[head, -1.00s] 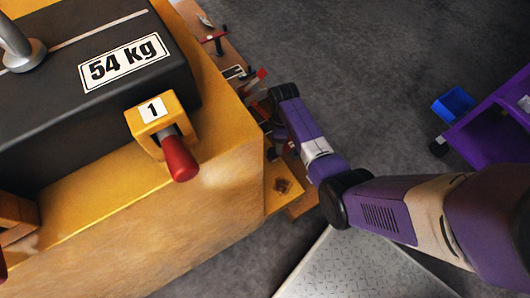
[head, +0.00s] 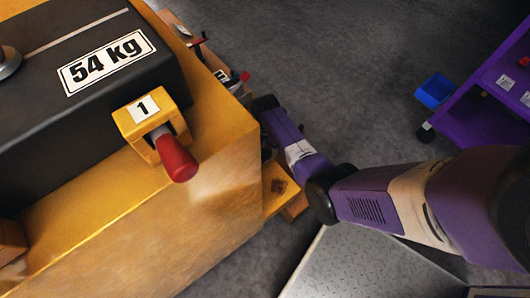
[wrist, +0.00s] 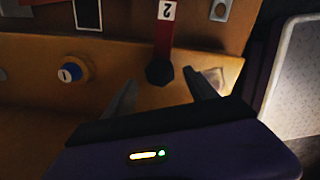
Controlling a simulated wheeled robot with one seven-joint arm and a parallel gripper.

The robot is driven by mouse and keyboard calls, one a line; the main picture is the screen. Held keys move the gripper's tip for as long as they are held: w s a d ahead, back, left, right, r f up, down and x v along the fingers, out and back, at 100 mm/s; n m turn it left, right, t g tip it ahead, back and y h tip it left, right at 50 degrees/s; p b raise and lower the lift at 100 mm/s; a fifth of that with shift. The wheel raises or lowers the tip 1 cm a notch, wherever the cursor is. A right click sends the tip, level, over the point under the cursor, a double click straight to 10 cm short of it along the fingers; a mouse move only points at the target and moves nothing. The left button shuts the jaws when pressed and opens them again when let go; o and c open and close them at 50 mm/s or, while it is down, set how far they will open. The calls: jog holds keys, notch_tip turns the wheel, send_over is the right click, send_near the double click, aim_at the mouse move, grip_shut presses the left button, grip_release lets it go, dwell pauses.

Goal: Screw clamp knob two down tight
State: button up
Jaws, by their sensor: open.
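In the wrist view a dark, faceted knob (wrist: 159,72) sits at the near end of a red bar (wrist: 164,38) whose white label reads 2, upside down. My gripper (wrist: 159,78) is open, with one finger on each side of the knob in the picture. I see no contact, and the depth between fingertips and knob is unclear. In the head view my gripper and this knob are hidden behind the edge of the yellow block (head: 120,240).
A dark 54 kg casting (head: 40,130) lies on the yellow block, beside a yellow clamp marked 1 (head: 128,121) with a red handle (head: 176,160). A purple cart (head: 470,125) with a blue bin (head: 434,91) stands right; grey floor lies between.

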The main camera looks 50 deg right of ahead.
aim_at(265, 154)
jog(key=shift+f+b, duration=0.45)
jog(key=shift+f, duration=0.95)
jog(key=c, duration=1.4)
